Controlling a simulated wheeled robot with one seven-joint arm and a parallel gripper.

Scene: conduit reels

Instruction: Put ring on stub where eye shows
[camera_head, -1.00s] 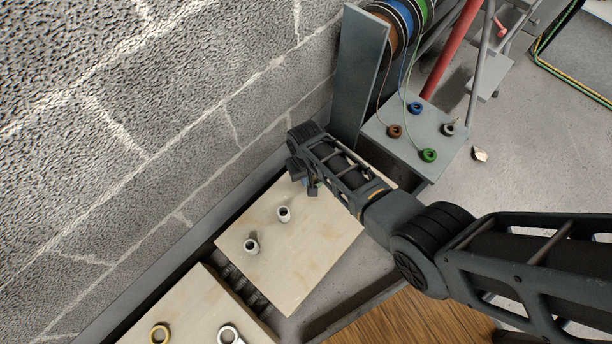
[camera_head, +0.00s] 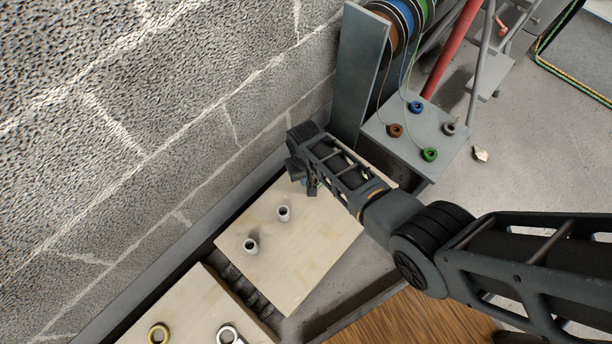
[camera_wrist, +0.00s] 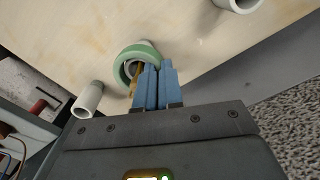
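My gripper (camera_wrist: 159,68) has blue fingers that are close together at the near edge of a green ring (camera_wrist: 122,66); they look shut on its rim. A pale round end shows inside the ring, so it seems to be around or right over a stub, but I cannot tell how low it sits. A brass-coloured piece shows beside the fingers. Two bare pale stubs, one (camera_head: 283,213) and another (camera_head: 251,246), stand on the pale board (camera_head: 300,262). The wrist view shows one stub (camera_wrist: 88,99) at left and one (camera_wrist: 239,4) at top. My wrist hides the ring in the head view.
A nearer board (camera_head: 190,310) bears a brass ring (camera_head: 159,333) and a steel eye (camera_head: 229,335). A grey plate (camera_head: 440,137) behind holds several coloured rings, with an upright panel (camera_head: 359,80) beside it. A block wall (camera_head: 130,120) runs along the left.

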